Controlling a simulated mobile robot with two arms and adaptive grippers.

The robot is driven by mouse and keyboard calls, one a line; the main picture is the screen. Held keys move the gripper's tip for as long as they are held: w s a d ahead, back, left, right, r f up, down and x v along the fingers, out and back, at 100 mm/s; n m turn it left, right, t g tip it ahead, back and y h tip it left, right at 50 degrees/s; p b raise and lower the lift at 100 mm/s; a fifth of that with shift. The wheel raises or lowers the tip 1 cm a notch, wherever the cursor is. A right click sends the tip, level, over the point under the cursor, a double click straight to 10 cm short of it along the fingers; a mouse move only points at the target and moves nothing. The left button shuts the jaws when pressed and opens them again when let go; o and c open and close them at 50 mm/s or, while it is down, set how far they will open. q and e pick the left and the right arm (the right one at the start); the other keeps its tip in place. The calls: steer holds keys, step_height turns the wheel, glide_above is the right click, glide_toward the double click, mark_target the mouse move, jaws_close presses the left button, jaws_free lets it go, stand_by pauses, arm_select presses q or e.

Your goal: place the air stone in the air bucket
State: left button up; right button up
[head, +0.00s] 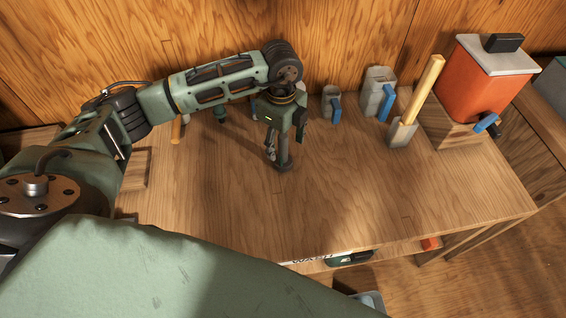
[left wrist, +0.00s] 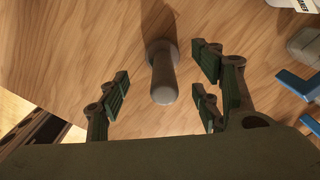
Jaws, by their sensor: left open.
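A grey cylindrical piece with a wider round foot stands upright on the wooden table (head: 390,195). It may be the air stone (head: 284,160), but I cannot tell for sure. My left gripper (head: 278,145) points down right over it and hides its upper part in the head view. In the left wrist view the air stone (left wrist: 164,78) lies between the spread fingers of the left gripper (left wrist: 162,92), which are open and show gaps on both sides. No thing in view is plainly the air bucket. My right gripper is not in view.
An orange box with a grey lid (head: 478,85) and blue tap stands at the back right. The table's front middle is clear.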

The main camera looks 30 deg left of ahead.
mark_target(282, 157)
arm_select(q)
step_height(282, 157, down, 6)
steer(key=shift+f+p, duration=0.2)
steer(key=shift+p, duration=0.7)
steer(key=shift+f, duration=0.45)
steer(key=shift+c, duration=0.2)
steer(key=c, duration=1.3)
steer(key=shift+c, duration=0.8)
steer(key=shift+r, duration=0.1)
steer(key=shift+r, duration=0.1)
